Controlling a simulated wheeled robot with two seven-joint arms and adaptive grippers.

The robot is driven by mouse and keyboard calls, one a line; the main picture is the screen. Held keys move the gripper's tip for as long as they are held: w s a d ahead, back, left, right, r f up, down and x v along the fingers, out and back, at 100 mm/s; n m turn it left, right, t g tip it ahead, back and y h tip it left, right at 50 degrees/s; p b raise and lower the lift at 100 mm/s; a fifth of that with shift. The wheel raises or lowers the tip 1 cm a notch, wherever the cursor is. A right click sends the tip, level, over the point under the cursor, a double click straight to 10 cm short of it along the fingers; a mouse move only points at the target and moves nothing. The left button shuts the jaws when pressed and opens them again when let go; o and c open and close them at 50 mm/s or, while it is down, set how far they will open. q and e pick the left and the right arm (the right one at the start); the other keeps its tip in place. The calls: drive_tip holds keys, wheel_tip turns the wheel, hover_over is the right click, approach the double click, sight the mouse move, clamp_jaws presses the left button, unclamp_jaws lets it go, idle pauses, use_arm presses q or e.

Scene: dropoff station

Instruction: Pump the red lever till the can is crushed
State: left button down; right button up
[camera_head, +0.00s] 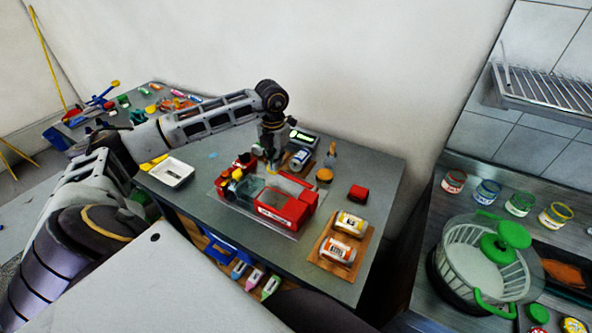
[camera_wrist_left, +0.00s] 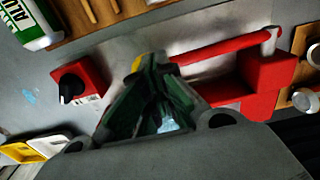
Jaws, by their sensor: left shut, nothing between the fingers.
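The red can crusher (camera_head: 287,211) stands on a clear base plate near the middle of the grey table. In the left wrist view, its red body (camera_wrist_left: 268,80) is at the right, and a red bar (camera_wrist_left: 228,46), which looks like the lever, runs across behind my fingertips. My left gripper (camera_head: 271,170) points down over the back of the crusher, shut and empty. Its fingers (camera_wrist_left: 150,68) are close to the bar's left end; I cannot tell whether they touch it. I cannot make out a can inside the crusher. My right gripper is not in view.
Two cans (camera_head: 351,221) (camera_head: 337,250) lie on a wooden tray (camera_head: 325,266) at the front right. A green-and-white can (camera_wrist_left: 28,22) is behind the crusher. A red box with a black knob (camera_wrist_left: 80,84) is beside the gripper. A white tray (camera_head: 171,173) is at the left.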

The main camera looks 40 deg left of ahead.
use_arm(q)
drive_tip(key=shift+d+r+p, duration=0.15)
drive_tip(key=shift+r+p, duration=0.55)
drive_tip(key=shift+r, duration=0.55)
drive_tip(key=shift+d+r+p, duration=0.1)
drive_tip(key=shift+r+p, duration=0.55)
drive_tip(key=shift+r, duration=0.55)
drive_tip(key=shift+w, duration=0.1)
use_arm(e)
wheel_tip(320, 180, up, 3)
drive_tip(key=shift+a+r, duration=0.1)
use_arm(q)
drive_tip(key=shift+f, duration=0.1)
drive_tip(key=shift+f, duration=0.2)
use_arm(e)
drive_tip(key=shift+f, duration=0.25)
use_arm(q)
drive_tip(key=shift+f+b, duration=0.15)
drive_tip(key=shift+b, duration=0.15)
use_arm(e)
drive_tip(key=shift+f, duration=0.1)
use_arm(q)
drive_tip(key=shift+s+a+f+b, duration=0.1)
drive_tip(key=shift+a+f+b, duration=0.1)
drive_tip(key=shift+f+b, duration=0.35)
drive_tip(key=shift+s+a+f+b, duration=0.15)
drive_tip(key=shift+f+b, duration=0.2)
drive_tip(key=shift+f, duration=0.4)
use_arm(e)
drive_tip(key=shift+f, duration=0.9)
